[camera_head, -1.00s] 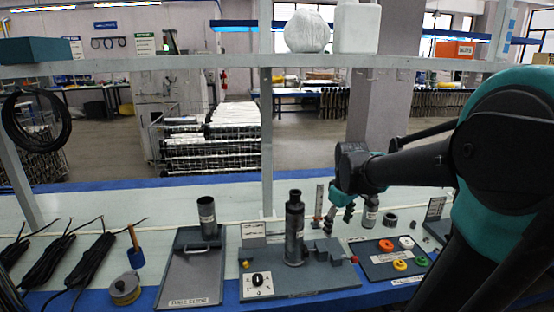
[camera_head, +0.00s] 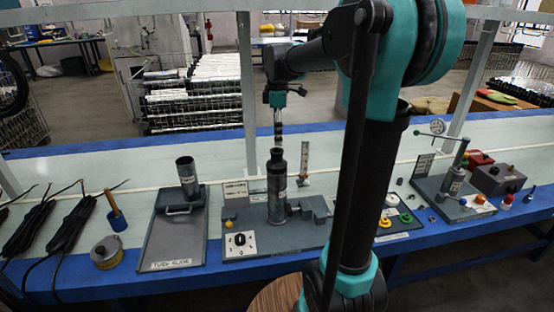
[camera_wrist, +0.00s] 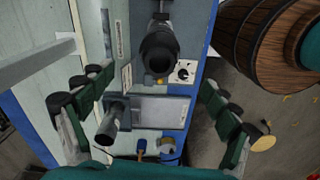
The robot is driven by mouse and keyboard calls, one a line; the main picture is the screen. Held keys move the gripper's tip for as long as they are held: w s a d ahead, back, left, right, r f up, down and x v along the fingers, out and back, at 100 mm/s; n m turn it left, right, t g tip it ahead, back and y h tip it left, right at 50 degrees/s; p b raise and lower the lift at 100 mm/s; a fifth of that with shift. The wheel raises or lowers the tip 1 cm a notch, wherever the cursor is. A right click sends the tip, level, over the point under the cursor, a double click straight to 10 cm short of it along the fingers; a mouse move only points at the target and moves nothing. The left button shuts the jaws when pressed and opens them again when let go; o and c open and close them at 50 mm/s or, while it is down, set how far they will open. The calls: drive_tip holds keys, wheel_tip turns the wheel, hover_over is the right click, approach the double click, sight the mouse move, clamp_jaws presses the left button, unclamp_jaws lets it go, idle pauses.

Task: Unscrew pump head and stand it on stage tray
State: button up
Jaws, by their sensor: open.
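The pump is a dark upright tube (camera_head: 277,200) standing in a grey fixture, with its narrower dark head (camera_head: 276,160) on top. In the wrist view the pump head (camera_wrist: 158,52) shows nearly end-on, ahead of and between the spread fingers. My gripper (camera_head: 278,125) hangs above the pump head in the head view, apart from it as far as I can see. Its fingers are wide open and empty in the wrist view (camera_wrist: 155,85). A tray with coloured rings (camera_head: 408,231) lies right of the fixture, partly hidden by my arm. I cannot tell whether it is the stage tray.
A grey slide tray (camera_head: 168,240) with an upright open cup (camera_head: 187,175) lies left of the fixture. Further left are black cables (camera_head: 70,215) and a round tin (camera_head: 106,252). At right stands a gauge rig (camera_head: 450,185). A wooden barrel (camera_wrist: 262,40) stands off the table's edge.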

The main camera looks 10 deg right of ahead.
sight(278, 150)
wheel_tip(278, 150, down, 12)
drive_tip(key=shift+r, duration=0.25)
idle(0.3)
drive_tip(key=c, duration=1.6)
drive_tip(key=o, duration=0.8)
drive_tip(key=shift+c, duration=0.2)
drive_tip(key=c, duration=0.5)
drive_tip(key=shift+c, duration=0.2)
drive_tip(key=shift+r, duration=0.5)
drive_tip(key=shift+r, duration=0.35)
drive_tip(key=shift+r, duration=0.65)
